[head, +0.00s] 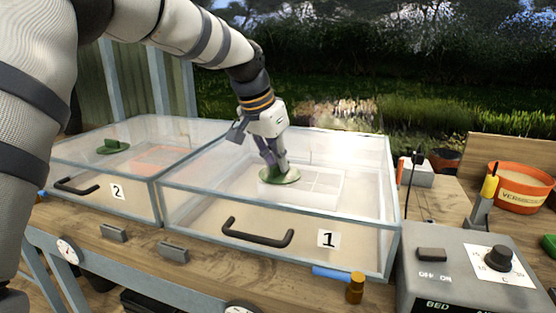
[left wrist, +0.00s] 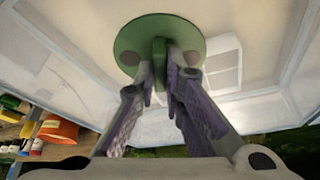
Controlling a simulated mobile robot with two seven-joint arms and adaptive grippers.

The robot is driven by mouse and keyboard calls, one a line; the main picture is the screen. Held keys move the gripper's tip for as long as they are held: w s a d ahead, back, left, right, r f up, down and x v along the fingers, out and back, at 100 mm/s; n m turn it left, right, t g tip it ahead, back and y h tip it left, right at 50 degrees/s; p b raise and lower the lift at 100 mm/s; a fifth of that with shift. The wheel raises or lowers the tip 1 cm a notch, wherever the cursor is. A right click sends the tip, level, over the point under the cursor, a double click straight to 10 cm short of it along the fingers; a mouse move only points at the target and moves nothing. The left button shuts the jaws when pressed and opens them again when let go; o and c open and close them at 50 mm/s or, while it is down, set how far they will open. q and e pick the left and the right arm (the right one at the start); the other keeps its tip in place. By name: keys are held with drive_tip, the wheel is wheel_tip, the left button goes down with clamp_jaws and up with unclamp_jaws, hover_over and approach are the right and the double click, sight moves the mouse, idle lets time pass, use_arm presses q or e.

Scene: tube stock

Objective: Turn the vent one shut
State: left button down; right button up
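Vent one is a green disc (head: 279,176) with a raised fin, set in the clear lid of the box labelled 1 (head: 328,239). My left gripper (head: 274,163) points down at it from above. In the left wrist view, the disc (left wrist: 120,40) shows two dark oval spots, one on each side of the fin (left wrist: 160,50). The left fingers (left wrist: 163,78) stand close against both sides of the fin and appear shut on it. The fingertips partly hide the fin. My right gripper is not in view.
Box 2 (head: 117,191), with its own green vent (head: 113,147), stands to the left. A grey control box (head: 455,265) with a knob is at the front right. An orange pot (head: 519,190) and a yellow-topped tool (head: 489,186) are behind it.

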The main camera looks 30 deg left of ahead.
use_arm(q)
drive_tip(key=shift+m, duration=0.3)
drive_tip(key=m+h, duration=0.1)
drive_tip(key=m, duration=0.2)
drive_tip(key=shift+w+a+f+g, duration=0.1)
drive_tip(key=shift+a+g, duration=0.05)
drive_tip(key=shift+g, duration=0.25)
drive_tip(key=m+h+b, duration=0.1)
drive_tip(key=m, duration=0.2)
drive_tip(key=shift+w+f+m+g, duration=0.1)
drive_tip(key=shift+m+g, duration=0.2)
drive_tip(key=shift+g, duration=0.1)
drive_tip(key=m+g+h+b, duration=0.1)
drive_tip(key=m, duration=0.3)
drive_tip(key=shift+a, duration=0.1)
drive_tip(key=shift+m+g+h+b, duration=0.35)
drive_tip(key=shift+m+b, duration=0.3)
drive_tip(key=shift+m, duration=0.35)
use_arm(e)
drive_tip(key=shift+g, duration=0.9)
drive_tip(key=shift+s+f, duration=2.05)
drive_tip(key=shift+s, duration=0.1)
use_arm(q)
drive_tip(key=shift+r, duration=0.2)
drive_tip(key=c, duration=1.7)
unclamp_jaws()
